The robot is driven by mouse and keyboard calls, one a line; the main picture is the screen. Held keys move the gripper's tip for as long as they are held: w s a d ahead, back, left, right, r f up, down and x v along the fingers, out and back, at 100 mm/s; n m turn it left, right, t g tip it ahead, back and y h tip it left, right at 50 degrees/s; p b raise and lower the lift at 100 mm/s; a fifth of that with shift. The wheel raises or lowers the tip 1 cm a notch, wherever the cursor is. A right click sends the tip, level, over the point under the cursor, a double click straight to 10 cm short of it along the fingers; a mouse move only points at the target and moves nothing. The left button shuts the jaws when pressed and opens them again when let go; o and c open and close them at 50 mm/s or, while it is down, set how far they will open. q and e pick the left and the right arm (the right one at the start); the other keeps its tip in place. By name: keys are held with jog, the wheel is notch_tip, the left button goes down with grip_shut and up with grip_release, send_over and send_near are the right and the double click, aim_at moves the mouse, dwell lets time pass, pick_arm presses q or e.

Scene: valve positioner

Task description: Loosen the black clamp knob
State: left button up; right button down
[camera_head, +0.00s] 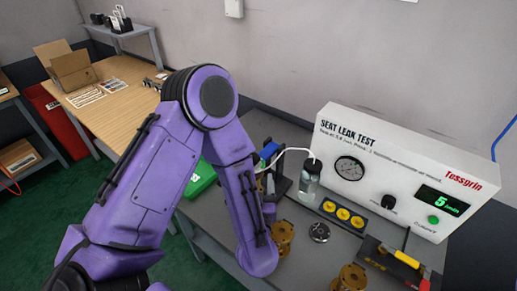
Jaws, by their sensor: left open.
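My left arm, purple, comes in from the left and its rounded wrist end hangs low over the grey bench (313,258). My left gripper (270,210) is mostly hidden behind my own forearm, beside a dark fixture (283,186) with a blue part (269,151) at its top. It is open; I cannot make out anything between its fingers. I cannot clearly pick out a black clamp knob on the fixture; my arm hides part of that area. A separate black knob (389,202) is on the white test panel. My right gripper is out of view.
The white seat leak test box (400,165) stands at the bench's back, with a gauge (349,168) and green display. A clear bottle (310,178), yellow-ringed block (343,214), brass parts (349,278) and tools (398,260) crowd the bench. A wooden table (120,108) is at left.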

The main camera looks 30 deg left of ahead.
pick_arm(q)
jog(key=p+x, duration=0.1)
jog(key=x, duration=0.2)
jog(key=p+x, duration=0.1)
jog(key=x, duration=0.2)
jog(key=a+p+x, duration=0.1)
jog(key=p+x, duration=0.1)
jog(key=x, duration=0.1)
jog(key=shift+s+r, duration=0.2)
jog(key=shift+w+a, duration=0.2)
jog(key=shift+w, duration=0.25)
jog(key=shift+d, duration=0.1)
jog(key=c, duration=1)
